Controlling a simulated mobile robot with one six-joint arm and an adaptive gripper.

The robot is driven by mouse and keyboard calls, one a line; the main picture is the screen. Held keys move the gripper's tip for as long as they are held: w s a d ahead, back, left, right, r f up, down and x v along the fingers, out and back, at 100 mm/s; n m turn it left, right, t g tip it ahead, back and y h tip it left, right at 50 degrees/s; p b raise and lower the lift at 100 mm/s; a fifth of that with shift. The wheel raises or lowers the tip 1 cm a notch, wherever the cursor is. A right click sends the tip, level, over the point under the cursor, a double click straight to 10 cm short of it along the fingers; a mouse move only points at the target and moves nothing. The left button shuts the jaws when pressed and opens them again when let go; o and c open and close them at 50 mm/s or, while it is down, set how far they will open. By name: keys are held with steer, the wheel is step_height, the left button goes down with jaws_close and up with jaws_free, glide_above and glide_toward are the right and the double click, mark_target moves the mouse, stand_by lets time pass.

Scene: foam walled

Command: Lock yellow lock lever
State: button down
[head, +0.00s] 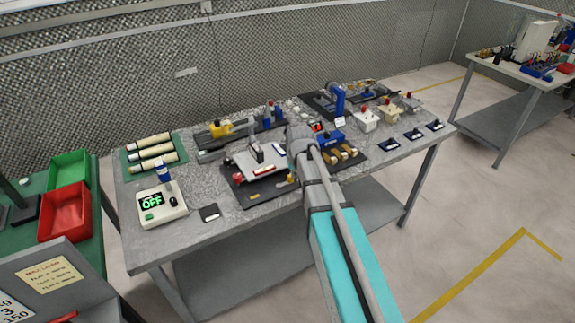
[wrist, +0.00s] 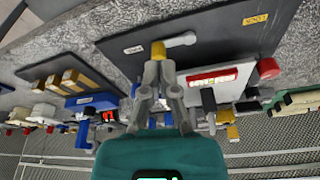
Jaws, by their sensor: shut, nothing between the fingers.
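The yellow lock lever (wrist: 158,50) shows in the wrist view as a short yellow piece on a dark board (wrist: 215,45), with a pale grey bar (wrist: 181,40) reaching right from it. My gripper (wrist: 159,68) is shut and empty, its fingertips close together right at the near end of the yellow piece. Whether they touch it I cannot tell. A yellow label (wrist: 255,19) and a white label (wrist: 133,50) lie on the board; their text is too small to read surely. In the head view my arm partly covers the board (head: 240,195).
A white block with a red strip (wrist: 212,77) and a red knob (wrist: 268,68) stand close right of my fingers in the wrist view.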

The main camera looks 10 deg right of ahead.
steer(key=w+r, duration=0.2)
steer(key=w, duration=0.4)
steer(key=shift+d+t+p, duration=0.15)
steer(key=shift+t+p, duration=0.25)
steer(key=shift+p, duration=0.05)
steer(key=shift+f, duration=0.1)
steer(key=b+x, duration=0.9)
steer(key=shift+w+f, duration=0.2)
steer(key=shift+f, duration=0.1)
